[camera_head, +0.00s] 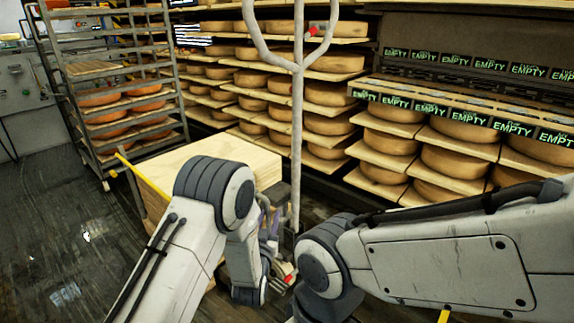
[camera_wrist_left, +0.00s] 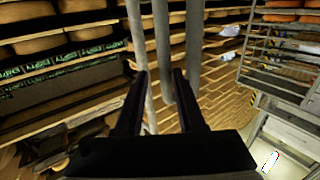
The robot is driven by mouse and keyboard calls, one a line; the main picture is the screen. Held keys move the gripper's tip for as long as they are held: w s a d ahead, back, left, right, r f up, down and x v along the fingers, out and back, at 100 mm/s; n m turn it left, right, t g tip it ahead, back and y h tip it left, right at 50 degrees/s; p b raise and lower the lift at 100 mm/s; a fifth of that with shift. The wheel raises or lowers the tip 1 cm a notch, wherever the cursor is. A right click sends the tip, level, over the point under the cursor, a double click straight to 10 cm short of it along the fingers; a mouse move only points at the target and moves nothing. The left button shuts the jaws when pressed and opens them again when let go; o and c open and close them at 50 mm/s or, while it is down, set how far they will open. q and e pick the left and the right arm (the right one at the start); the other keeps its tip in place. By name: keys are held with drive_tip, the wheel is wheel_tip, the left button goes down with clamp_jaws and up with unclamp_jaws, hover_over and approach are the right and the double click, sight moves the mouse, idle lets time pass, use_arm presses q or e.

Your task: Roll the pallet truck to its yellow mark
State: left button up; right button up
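The pallet truck's pale grey handle (camera_head: 298,120) stands upright in the head view, forking at the top, with a small red part at the fork. Its lower end and base are mostly hidden behind my arms. In the left wrist view my left gripper (camera_wrist_left: 160,73) has two dark fingers spread apart. Pale grey tubes (camera_wrist_left: 162,45) show between and beyond them; I cannot tell if they touch. A yellow strip (camera_head: 143,178) shows at the left of the wooden box, and another yellow bit (camera_head: 445,316) at the bottom edge. My right gripper is out of sight.
A wooden box (camera_head: 225,158) stands behind my left arm. A metal rack (camera_head: 70,70) with orange cheeses stands at the left. Shelves of cheese wheels (camera_head: 385,143) with "EMPTY" labels line the back. The dark, wet floor (camera_head: 50,215) at the left is clear.

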use_arm(q)
drive_tip(key=s+p, duration=0.1)
drive_tip(key=s, duration=0.5)
drive_tip(key=s+d+r+m+g+p, duration=0.1)
drive_tip(key=s+d+r+g+p, duration=0.15)
drive_tip(key=r+p, duration=0.4)
drive_tip(key=s+d+r+g+p, duration=0.1)
drive_tip(key=r+g+p, duration=0.3)
drive_tip(key=r+p, duration=0.3)
drive_tip(key=s+r+m+g+p, duration=0.2)
drive_tip(key=s+r+g+p, duration=0.4)
drive_tip(key=s+r+p, duration=0.4)
drive_tip(key=shift+s+r+p, duration=0.3)
drive_tip(key=shift+s+r, duration=1.5)
drive_tip(key=shift+r, duration=0.8)
